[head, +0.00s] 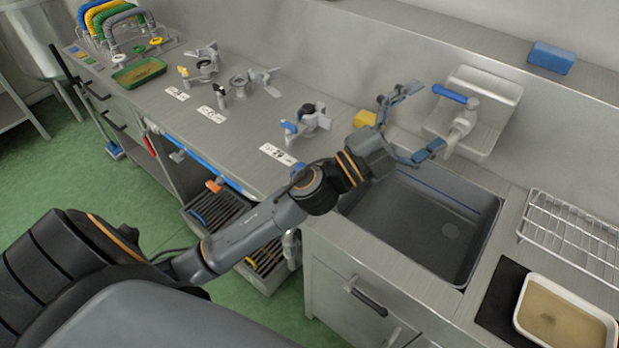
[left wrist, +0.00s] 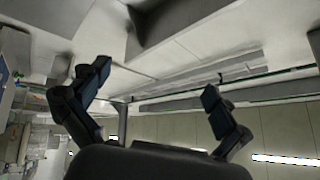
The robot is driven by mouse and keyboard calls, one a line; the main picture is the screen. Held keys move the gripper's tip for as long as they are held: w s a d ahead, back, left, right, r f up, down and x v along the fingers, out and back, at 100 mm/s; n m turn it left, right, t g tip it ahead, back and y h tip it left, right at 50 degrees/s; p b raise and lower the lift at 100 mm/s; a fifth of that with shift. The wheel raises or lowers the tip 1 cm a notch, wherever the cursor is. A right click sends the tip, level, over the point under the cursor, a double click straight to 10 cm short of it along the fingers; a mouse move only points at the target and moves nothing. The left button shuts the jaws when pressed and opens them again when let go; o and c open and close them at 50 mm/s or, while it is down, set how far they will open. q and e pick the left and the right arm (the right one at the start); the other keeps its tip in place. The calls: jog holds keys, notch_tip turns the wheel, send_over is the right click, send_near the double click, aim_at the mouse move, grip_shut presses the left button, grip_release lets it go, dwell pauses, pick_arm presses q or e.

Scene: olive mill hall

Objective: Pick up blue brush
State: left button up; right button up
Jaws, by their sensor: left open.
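A long-handled brush with a blue head (head: 113,151) leans at the left end of the counter, its head near the green floor. A small blue item (head: 197,216) also lies in the dark slatted tray under the counter; I cannot tell whether it is a brush. My left gripper (head: 428,118) is open and empty above the back of the sink, near the tap and far from both. In the left wrist view its spread fingers (left wrist: 156,84) have nothing between them. My right gripper is not in view.
The sink (head: 423,228) lies below my left gripper, with the blue-levered tap (head: 461,124) close beside it. A yellow block (head: 365,118) and a blue block (head: 551,58) sit nearby. Valve parts (head: 205,65) stand on the counter. A wire rack (head: 570,235) and tray (head: 565,322) are right.

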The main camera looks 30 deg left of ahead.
pick_arm(q)
jog(key=s+d+m+g+h, duration=0.2)
jog(key=d+m+g+h, duration=0.45)
jog(key=m+g, duration=0.45)
notch_tip(320, 180, down, 11)
jog(key=a+m+g+y, duration=0.3)
jog(key=m+g+y, duration=0.3)
jog(key=m+y, duration=0.15)
jog(key=w+a+f+n+g+y, duration=0.15)
jog(key=a+y, duration=0.95)
jog(key=a, duration=1.4)
jog(key=shift+g+y, duration=0.3)
jog(key=shift+g, duration=0.05)
jog(key=f, duration=0.8)
jog(key=shift+s+a, duration=0.1)
jog(key=shift+a, duration=0.2)
notch_tip(320, 180, down, 5)
jog(key=p, duration=0.2)
jog(key=shift+a+r+p, duration=0.1)
jog(key=shift+r+p, duration=0.05)
jog(key=shift+p, duration=0.15)
jog(key=shift+f, duration=0.65)
jog(key=c, duration=1.3)
jog(key=shift+o, duration=0.2)
jog(key=shift+r, duration=0.15)
